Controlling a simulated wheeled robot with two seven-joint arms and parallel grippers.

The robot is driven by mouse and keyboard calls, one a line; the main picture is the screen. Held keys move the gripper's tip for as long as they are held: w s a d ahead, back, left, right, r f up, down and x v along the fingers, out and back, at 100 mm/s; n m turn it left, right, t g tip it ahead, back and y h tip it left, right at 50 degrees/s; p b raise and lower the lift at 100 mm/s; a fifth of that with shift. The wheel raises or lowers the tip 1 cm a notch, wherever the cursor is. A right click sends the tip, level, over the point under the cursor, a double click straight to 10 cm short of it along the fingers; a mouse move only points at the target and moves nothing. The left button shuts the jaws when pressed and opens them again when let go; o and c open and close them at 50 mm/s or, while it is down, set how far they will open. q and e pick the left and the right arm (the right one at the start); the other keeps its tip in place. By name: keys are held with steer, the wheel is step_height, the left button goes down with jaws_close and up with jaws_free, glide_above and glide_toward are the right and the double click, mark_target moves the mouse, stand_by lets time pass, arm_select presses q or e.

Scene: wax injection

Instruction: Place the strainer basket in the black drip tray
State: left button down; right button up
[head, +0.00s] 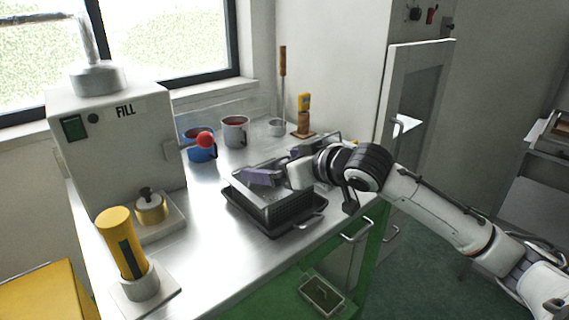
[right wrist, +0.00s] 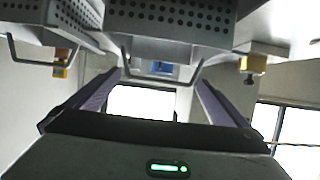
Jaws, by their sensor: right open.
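The grey metal strainer basket (head: 296,212), with perforated sides, sits in the black drip tray (head: 239,207) on the steel bench; my gripper hides part of its far side. I cannot tell if it rests flat on the tray floor. A wire handle sticks out at its near right. My right gripper (head: 265,177) is open, its purple fingers over the basket's far rim. In the right wrist view the open fingers (right wrist: 155,100) have nothing clamped between them, and a perforated basket wall (right wrist: 165,22) with a wire handle shows beyond. My left gripper is not in view.
The FILL machine (head: 115,140) stands at the left, with a yellow-handled tool (head: 122,245) in front. A blue mug (head: 200,150) and a grey mug (head: 235,131) stand behind the tray. An open cabinet door (head: 408,100) is at the right.

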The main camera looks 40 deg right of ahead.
steer(key=v, duration=1.2)
